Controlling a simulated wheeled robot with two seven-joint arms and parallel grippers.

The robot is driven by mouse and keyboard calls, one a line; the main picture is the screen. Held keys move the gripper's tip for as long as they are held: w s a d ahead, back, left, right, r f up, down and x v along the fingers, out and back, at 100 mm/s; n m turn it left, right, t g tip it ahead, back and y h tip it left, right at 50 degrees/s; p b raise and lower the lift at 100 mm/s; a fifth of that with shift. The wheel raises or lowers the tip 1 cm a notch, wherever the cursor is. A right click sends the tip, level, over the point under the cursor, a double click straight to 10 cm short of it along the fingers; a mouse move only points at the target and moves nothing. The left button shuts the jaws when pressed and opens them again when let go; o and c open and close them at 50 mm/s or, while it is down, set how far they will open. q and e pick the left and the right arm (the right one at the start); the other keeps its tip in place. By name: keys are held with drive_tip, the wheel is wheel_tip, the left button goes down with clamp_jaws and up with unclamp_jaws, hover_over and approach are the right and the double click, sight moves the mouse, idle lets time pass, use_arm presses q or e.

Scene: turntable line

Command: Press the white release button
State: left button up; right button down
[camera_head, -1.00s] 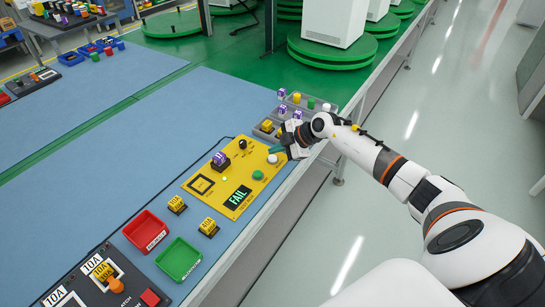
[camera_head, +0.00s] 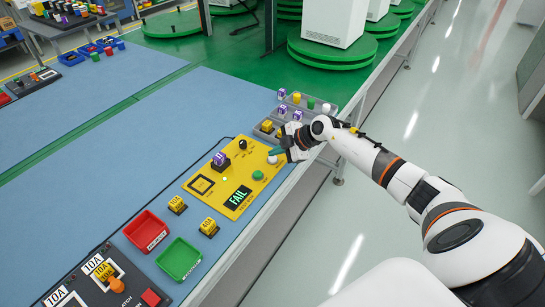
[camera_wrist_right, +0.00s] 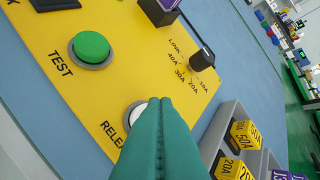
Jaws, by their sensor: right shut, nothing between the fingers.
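The white release button (camera_head: 272,159) sits on the yellow test panel (camera_head: 235,205), near its right corner. In the right wrist view the white button (camera_wrist_right: 133,112) is mostly hidden behind my fingers, beside the letters "RELE". My right gripper (camera_head: 273,152) is shut and empty, its green fingertips at the button. In the right wrist view the shut fingers (camera_wrist_right: 160,103) overlap the button; I cannot tell whether they touch it. The green test button (camera_wrist_right: 90,47) is beside it. The panel display (camera_head: 238,197) reads FAIL. My left gripper is not in view.
A purple block (camera_head: 220,159) is seated on the panel. A grey divided tray (camera_head: 265,133) with coloured blocks stands right behind the panel. Yellow blocks (camera_head: 209,227), a red bin (camera_head: 146,231) and a green bin (camera_head: 179,259) are at the front. Blue bench surface is free to the left.

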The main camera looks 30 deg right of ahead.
sight(276, 160)
drive_tip(key=shift+f, duration=0.45)
idle(0.6)
drive_tip(key=shift+r+p, duration=0.9)
drive_tip(key=shift+p, duration=0.3)
wheel_tip(276, 160, up, 5)
drive_tip(key=p, duration=0.6)
idle(0.4)
